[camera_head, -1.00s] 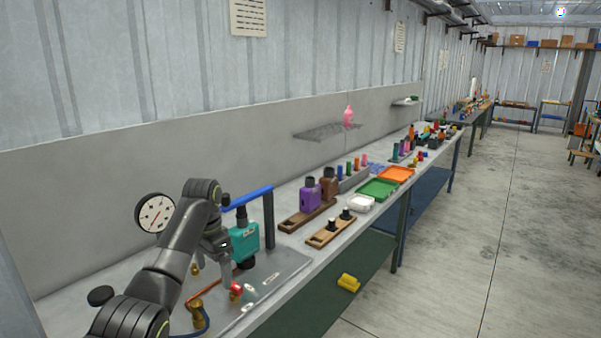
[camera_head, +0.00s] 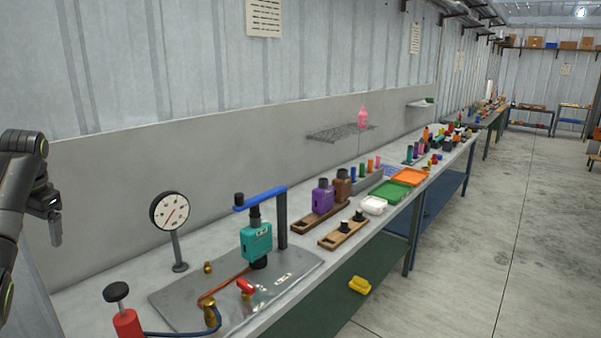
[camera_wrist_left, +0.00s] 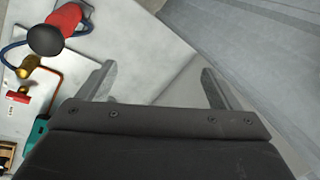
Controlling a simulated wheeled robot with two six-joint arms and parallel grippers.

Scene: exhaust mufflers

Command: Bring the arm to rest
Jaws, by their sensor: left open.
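My left arm stands at the left edge of the head view, with the left gripper (camera_head: 55,228) pointing down in front of the wall. In the left wrist view its two fingers (camera_wrist_left: 158,88) are spread apart with nothing between them. The bench rig is to the right of it, apart from the gripper: a red pump with a black knob (camera_head: 127,318), a round gauge (camera_head: 170,212) on a post, and a teal block (camera_head: 256,243) under a blue lever (camera_head: 260,197). My right gripper is not in view.
A metal plate (camera_head: 180,300) carries brass fittings and a copper pipe. The floor at right is clear.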

